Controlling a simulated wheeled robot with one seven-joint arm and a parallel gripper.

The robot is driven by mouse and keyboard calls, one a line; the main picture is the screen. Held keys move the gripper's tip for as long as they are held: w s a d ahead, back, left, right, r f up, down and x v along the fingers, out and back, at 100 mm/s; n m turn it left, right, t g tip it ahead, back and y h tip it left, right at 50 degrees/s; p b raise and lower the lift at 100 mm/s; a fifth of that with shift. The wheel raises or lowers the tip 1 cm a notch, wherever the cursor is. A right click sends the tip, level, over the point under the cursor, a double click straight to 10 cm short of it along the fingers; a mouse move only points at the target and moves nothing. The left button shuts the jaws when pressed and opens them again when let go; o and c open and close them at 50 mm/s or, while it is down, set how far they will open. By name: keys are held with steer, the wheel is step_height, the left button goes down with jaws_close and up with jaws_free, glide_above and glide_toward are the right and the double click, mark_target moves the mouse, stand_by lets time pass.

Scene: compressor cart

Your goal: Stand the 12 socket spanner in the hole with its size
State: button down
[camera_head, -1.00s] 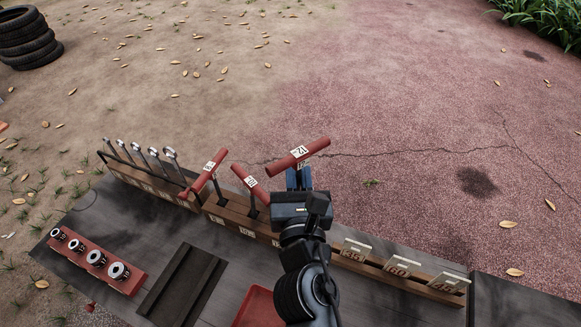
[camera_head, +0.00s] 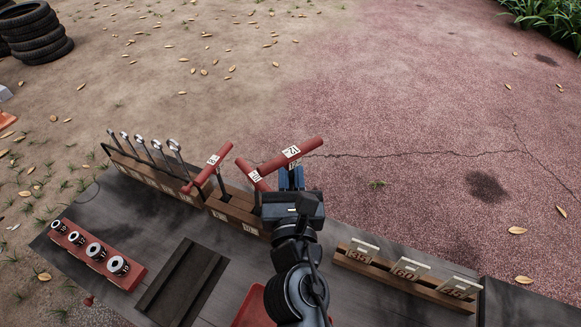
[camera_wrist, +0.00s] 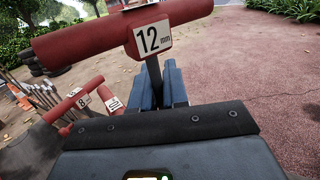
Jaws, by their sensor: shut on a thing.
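The 12 socket spanner (camera_head: 308,146) has a red T-handle with a white size label, and the wrist view shows "12 mm" on its handle (camera_wrist: 75,43). My gripper (camera_head: 291,178) is shut on its dark shaft below the handle; blue fingers flank the shaft in the wrist view (camera_wrist: 170,85). The spanner's lower end is hidden by my gripper. The wooden block (camera_head: 232,208) holds two other red T-handled spanners, marked 8 (camera_head: 212,162) and 10 (camera_head: 250,171). The 12 handle's left end overlaps the 10 handle in the head view; I cannot tell if they touch. The 12 hole is hidden.
A rack of ring spanners (camera_head: 150,178) stands left of the block. A red socket holder (camera_head: 85,252) and a dark grooved tray (camera_head: 182,285) lie nearer. A wooden rack with numbered plates (camera_head: 400,280) stands right. A red tray (camera_head: 250,310) is partly behind my arm.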

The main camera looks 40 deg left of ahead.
mark_target(291, 184)
steer(key=shift+f+b, duration=1.4)
steer(key=shift+f, duration=0.5)
steer(key=shift+f+b, duration=2.45)
steer(key=shift+f, duration=0.5)
stand_by(0.4)
steer(key=c, duration=1.1)
jaws_free()
steer(key=shift+o, duration=0.2)
steer(key=shift+s+d, duration=0.1)
steer(key=v, duration=0.7)
steer(key=shift+s, duration=0.3)
steer(key=shift+d, duration=0.15)
